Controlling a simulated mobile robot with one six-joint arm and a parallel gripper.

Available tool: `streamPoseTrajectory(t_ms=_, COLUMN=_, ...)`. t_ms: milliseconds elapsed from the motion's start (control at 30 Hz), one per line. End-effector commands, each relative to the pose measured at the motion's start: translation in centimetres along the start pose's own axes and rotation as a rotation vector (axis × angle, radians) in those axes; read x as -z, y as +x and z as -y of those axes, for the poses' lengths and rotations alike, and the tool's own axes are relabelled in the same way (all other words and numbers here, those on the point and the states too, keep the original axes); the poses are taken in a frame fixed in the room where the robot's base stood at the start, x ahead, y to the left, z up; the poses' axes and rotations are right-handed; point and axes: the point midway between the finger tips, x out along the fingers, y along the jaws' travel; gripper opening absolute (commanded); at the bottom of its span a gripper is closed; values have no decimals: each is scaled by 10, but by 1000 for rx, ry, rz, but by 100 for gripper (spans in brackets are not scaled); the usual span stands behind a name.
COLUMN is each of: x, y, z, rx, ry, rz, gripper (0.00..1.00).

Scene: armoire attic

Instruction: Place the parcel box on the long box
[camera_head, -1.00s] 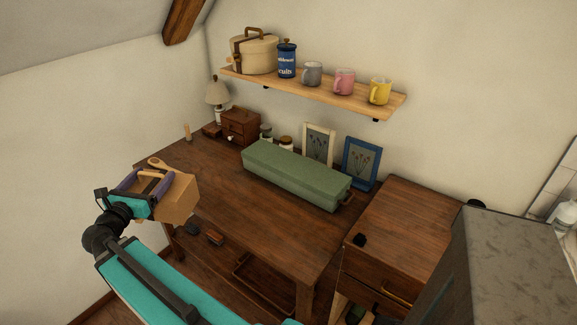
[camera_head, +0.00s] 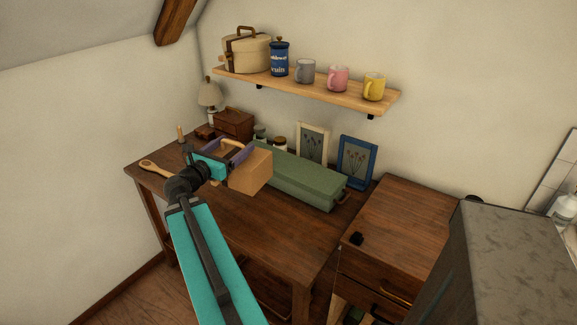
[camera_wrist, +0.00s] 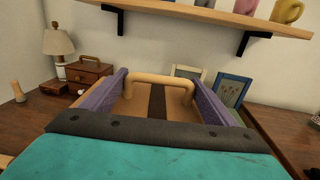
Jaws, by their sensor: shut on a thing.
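The parcel box is a tan carton (camera_head: 252,174) with a light handle on top and a dark strip, seen also in the wrist view (camera_wrist: 135,108). My gripper (camera_head: 230,152) is shut on the parcel box, with a purple finger on each side of it in the wrist view (camera_wrist: 160,98). The long box (camera_head: 310,183) is green and lies on the desk towards its back edge. In the head view the parcel box is in front of the long box's left part and hides some of it. I cannot tell the gap between them.
The wooden desk (camera_head: 225,208) has clear room at the front. A wooden spoon (camera_head: 155,167) lies at its left. Two picture frames (camera_head: 357,160), jars and a small wooden chest (camera_head: 233,122) stand behind. A shelf (camera_head: 330,95) with mugs hangs above.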

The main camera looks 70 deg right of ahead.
Motion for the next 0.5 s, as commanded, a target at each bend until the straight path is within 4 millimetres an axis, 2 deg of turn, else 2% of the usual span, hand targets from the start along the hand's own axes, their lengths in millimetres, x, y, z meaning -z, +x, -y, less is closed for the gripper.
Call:
streamPoseTrajectory(t_ms=100, x=-2, y=26, z=28, rx=43, ry=0, rz=5, gripper=27)
streamPoseTrajectory(t_ms=300, x=-6, y=58, z=67, rx=99, ry=0, rz=10, gripper=27)
streamPoseTrajectory(t_ms=500, x=-9, y=72, z=86, rx=125, ry=-1, rz=12, gripper=27)
